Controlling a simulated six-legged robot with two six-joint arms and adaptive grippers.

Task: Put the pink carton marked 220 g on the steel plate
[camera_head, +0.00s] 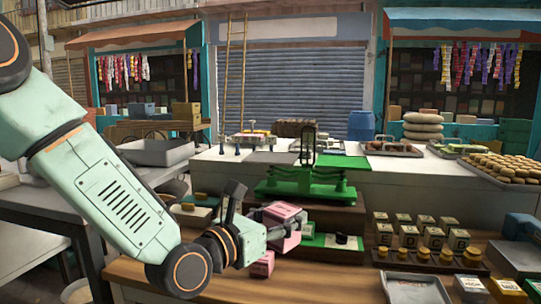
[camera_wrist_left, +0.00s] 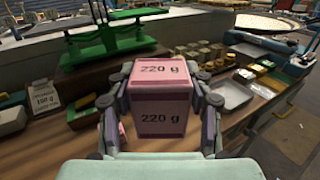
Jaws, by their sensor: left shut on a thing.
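The pink carton marked 220 g (camera_wrist_left: 161,112) is between the fingers of my left gripper (camera_wrist_left: 161,98), its top and front labels facing the wrist camera. In the head view my left gripper (camera_head: 268,222) is shut on this carton (camera_head: 288,215), in front of the green balance scale. The carton looks raised above the wooden counter. A flat grey metal plate (camera_head: 416,290) lies on the counter at the lower right. It also shows right of the carton in the wrist view (camera_wrist_left: 229,95). My right gripper is not in view.
The green balance scale (camera_head: 305,190) stands on a dark stepped stand behind the carton. A smaller pink carton (camera_head: 263,264) is on the counter below. A rack of lettered blocks and brass weights (camera_head: 428,240) stands behind the plate. Pale yellow-banded boxes (camera_head: 472,288) are right of the plate.

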